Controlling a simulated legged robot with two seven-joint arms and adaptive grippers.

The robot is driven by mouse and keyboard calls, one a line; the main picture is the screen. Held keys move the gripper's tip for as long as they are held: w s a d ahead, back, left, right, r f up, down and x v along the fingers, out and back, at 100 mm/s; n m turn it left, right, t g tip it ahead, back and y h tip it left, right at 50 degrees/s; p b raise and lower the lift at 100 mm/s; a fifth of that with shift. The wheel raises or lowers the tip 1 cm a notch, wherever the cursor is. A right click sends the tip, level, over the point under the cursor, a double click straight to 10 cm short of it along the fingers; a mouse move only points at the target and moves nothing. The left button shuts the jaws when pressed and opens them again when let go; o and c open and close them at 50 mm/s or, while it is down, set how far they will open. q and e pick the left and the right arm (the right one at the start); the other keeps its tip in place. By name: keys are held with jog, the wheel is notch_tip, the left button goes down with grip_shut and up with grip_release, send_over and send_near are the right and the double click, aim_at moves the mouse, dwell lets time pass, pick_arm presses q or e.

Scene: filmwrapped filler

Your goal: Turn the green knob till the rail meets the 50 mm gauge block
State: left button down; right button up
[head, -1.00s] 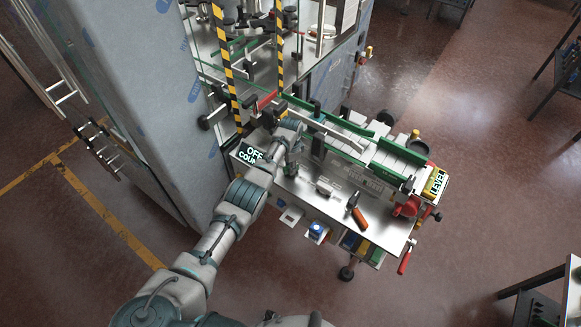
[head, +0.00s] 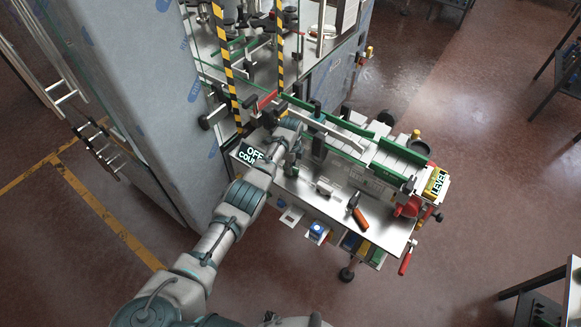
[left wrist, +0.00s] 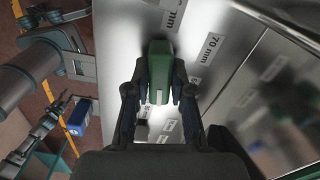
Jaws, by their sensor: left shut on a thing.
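My left gripper (head: 291,166) is over the left end of the steel bench top. In the left wrist view, its two dark fingers (left wrist: 158,98) are shut on the green knob (left wrist: 160,66), one on each side of it. In the head view the arm and gripper mostly hide the knob. Green-edged rails (head: 345,146) run along the conveyor behind the bench top. A small grey block (head: 323,188) lies on the plate to the right of the gripper; I cannot read its size. My right gripper is not in view.
An orange-handled tool (head: 358,213) lies on the bench top (head: 385,232). A red clamp-like part (head: 407,206) stands near its right end.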

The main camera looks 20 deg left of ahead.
pick_arm(q)
jog(key=shift+w+d+r+m, duration=0.1)
jog(key=shift+w+m, duration=0.05)
jog(key=shift+m, duration=0.45)
jog(key=c, duration=1)
grip_release()
jog(key=shift+r, duration=0.15)
notch_tip(320, 180, up, 11)
jog(key=shift+r, duration=0.2)
jog(key=shift+w, duration=0.1)
